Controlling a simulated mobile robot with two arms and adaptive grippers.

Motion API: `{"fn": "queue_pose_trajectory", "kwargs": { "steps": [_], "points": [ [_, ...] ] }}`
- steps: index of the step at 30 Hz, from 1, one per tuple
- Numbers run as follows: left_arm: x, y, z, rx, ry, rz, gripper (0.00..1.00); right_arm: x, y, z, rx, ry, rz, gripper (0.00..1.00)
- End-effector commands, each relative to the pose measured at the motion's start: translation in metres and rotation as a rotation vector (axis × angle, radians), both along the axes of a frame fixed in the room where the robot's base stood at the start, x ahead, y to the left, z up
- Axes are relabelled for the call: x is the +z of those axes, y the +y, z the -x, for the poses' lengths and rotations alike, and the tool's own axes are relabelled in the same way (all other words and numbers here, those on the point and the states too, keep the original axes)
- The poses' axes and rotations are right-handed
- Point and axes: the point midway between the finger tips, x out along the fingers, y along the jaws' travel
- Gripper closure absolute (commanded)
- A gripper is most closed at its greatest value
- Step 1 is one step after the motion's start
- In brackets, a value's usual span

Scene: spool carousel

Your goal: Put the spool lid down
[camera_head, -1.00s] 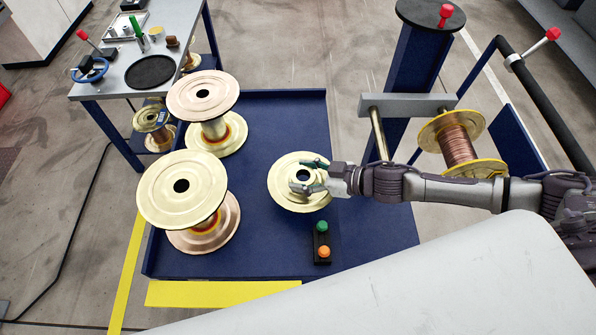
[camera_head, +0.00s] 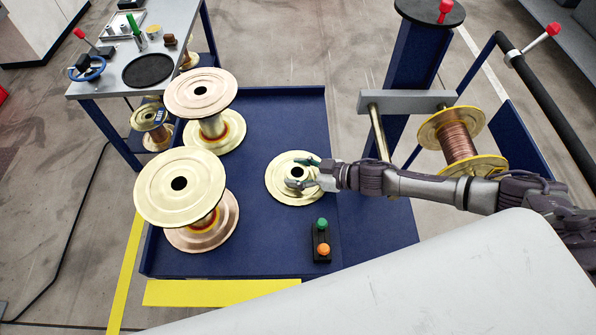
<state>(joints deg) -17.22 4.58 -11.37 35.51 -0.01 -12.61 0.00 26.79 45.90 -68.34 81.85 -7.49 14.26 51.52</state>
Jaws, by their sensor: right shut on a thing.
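The spool lid (camera_head: 278,175) is a gold disc with a dark hole in its middle. It is level over the blue platform (camera_head: 275,110), and I cannot tell whether it touches it. My right gripper (camera_head: 302,173) reaches in from the right and is shut on the lid near the hole, with its fingers covering part of the right side. My left gripper is not in view.
Two upright spools with gold upper flanges (camera_head: 180,202) (camera_head: 200,80) stand to the left. A button box (camera_head: 321,250) sits in front of the lid. A copper wire spool (camera_head: 457,142) hangs on a rod at right. A tool table (camera_head: 115,78) stands at back left.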

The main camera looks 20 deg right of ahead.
Motion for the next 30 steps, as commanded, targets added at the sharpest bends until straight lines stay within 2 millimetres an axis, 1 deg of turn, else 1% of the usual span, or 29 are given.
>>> {"fn": "queue_pose_trajectory", "kwargs": {
  "steps": [3,4,8,16,19,22,30],
  "points": [
    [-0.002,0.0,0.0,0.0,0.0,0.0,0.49,-0.002,0.0,-0.001,0.0,-0.002,-0.002,1.0],
    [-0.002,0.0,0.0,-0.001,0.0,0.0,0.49,-0.003,0.0,0.0,0.0,0.0,0.0,0.37],
    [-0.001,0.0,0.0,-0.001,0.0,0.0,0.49,-0.003,0.0,0.0,0.0,0.001,0.001,0.15],
    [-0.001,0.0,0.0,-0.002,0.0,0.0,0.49,-0.003,0.0,0.0,0.0,0.001,0.001,0.15],
    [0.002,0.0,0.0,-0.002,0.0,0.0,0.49,0.002,0.0,0.0,0.0,-0.001,0.001,0.15],
    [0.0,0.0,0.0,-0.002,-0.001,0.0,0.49,0.004,-0.011,0.007,-0.002,0.002,0.002,0.15],
    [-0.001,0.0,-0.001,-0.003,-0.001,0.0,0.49,0.021,-0.043,0.033,-0.001,0.001,0.002,0.15]
  ]
}}
